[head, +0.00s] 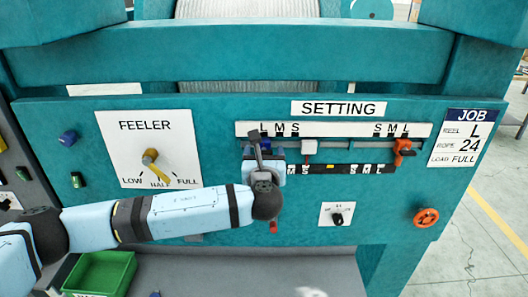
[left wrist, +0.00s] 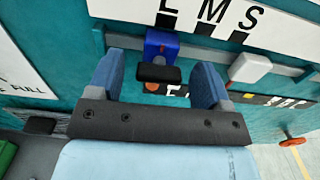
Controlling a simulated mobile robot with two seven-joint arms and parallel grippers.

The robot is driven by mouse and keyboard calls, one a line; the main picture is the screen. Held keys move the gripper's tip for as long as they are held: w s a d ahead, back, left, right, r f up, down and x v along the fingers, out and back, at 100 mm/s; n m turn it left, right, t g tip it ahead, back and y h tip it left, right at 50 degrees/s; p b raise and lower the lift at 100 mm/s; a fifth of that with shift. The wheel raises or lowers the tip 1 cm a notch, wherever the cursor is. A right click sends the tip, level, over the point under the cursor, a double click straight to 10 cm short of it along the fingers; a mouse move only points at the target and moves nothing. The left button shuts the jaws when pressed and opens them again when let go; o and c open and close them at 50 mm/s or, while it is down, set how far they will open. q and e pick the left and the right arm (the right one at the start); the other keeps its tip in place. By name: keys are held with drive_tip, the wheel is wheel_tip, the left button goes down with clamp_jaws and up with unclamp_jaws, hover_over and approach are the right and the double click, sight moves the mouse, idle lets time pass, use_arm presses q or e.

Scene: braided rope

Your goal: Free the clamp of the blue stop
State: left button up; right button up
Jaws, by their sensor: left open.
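The blue stop (left wrist: 161,43) sits on the rail under the SETTING scale, by the L mark at the left end. A black clamp piece (left wrist: 157,73) juts from its lower front. My left gripper (left wrist: 160,64) is open, with one blue finger on each side of the stop and clamp. A gap shows between each finger and the clamp, so it holds nothing. In the head view my left gripper (head: 264,149) is in front of the rail's left end and hides most of the blue stop. My right gripper is not in view.
A white stop (head: 309,147) stands right of the blue one, and an orange stop (head: 403,147) is at the right end. A FEELER dial (head: 150,155) is at left. A black knob (head: 337,218), an orange handwheel (head: 426,217) and a green bin (head: 101,272) are lower.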

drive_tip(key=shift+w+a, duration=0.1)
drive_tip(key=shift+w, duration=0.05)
use_arm(q)
drive_tip(key=c, duration=0.9)
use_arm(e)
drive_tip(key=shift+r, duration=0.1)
use_arm(q)
drive_tip(key=shift+f, duration=0.15)
drive_tip(key=shift+a+f+n+b, duration=0.15)
drive_tip(key=shift+n+b, duration=2.65)
drive_tip(key=shift+n, duration=3.15)
drive_tip(key=shift+f+n+b, duration=0.15)
drive_tip(key=shift+n+b, duration=2.6)
drive_tip(key=shift+n, duration=3.2)
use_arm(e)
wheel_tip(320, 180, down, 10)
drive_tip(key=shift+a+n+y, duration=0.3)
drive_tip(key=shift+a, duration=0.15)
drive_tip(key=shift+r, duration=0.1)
